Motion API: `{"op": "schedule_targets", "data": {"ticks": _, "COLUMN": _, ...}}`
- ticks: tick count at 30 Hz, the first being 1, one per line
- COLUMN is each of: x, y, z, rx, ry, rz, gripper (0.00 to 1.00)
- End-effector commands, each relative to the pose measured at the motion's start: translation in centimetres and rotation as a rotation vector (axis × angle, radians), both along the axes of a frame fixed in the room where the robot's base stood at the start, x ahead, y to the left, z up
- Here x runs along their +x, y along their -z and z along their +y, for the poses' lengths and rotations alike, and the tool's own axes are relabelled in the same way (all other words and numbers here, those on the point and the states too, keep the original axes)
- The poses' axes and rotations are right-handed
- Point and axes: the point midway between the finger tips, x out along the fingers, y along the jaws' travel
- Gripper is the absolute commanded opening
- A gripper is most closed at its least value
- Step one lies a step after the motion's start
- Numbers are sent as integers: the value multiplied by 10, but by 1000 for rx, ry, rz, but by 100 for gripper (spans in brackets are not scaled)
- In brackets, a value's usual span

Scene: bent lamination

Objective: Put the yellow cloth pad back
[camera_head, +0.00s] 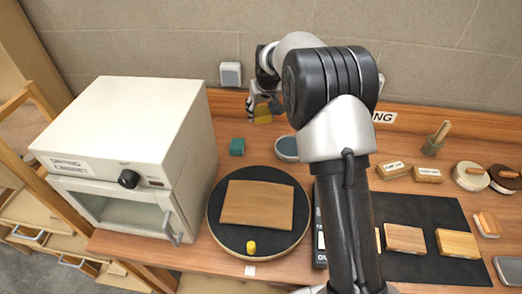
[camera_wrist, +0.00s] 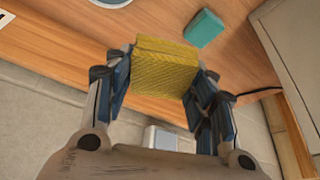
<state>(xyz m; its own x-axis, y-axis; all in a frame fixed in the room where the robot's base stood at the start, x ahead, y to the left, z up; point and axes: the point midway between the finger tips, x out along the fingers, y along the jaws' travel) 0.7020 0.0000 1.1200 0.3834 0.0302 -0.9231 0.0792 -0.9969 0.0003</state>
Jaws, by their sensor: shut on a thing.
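The yellow cloth pad (camera_head: 263,115) is at the back of the bench, near the wall, in the head view. My gripper (camera_head: 262,104) is shut on it. In the wrist view the yellow cloth pad (camera_wrist: 165,70) sits between the two fingers of my gripper (camera_wrist: 163,85). Its woven face shows. Whether the pad touches the bench is hard to tell.
A white drying cabinet (camera_head: 130,120) stands at the left. A round black turntable (camera_head: 223,235) bears a wooden sheet (camera_head: 257,204) and a small yellow piece (camera_head: 251,247). A round grey-topped dish (camera_head: 287,148) lies near my arm. A black mat (camera_head: 440,215) with wood blocks is at the right.

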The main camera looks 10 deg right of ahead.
Motion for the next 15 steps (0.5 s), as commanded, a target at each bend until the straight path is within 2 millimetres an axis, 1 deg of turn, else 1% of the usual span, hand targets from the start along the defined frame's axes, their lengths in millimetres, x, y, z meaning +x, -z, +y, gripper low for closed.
{"op": "schedule_targets", "data": {"ticks": 1, "x": -1, "y": 17, "z": 0, "rx": 0, "ry": 0, "rz": 5, "gripper": 29}}
{"op": "schedule_targets", "data": {"ticks": 3, "x": -2, "y": 38, "z": 0, "rx": -1, "ry": 0, "rz": 7, "gripper": 29}}
{"op": "schedule_targets", "data": {"ticks": 5, "x": -2, "y": 54, "z": 0, "rx": 0, "ry": 0, "rz": 5, "gripper": 29}}
{"op": "schedule_targets", "data": {"ticks": 9, "x": -2, "y": 91, "z": 0, "rx": 0, "ry": 1, "rz": 5, "gripper": 29}}
{"op": "schedule_targets", "data": {"ticks": 12, "x": -1, "y": 114, "z": 0, "rx": 0, "ry": 1, "rz": 3, "gripper": 29}}
{"op": "schedule_targets", "data": {"ticks": 15, "x": -1, "y": 128, "z": 0, "rx": 1, "ry": 2, "rz": 1, "gripper": 29}}
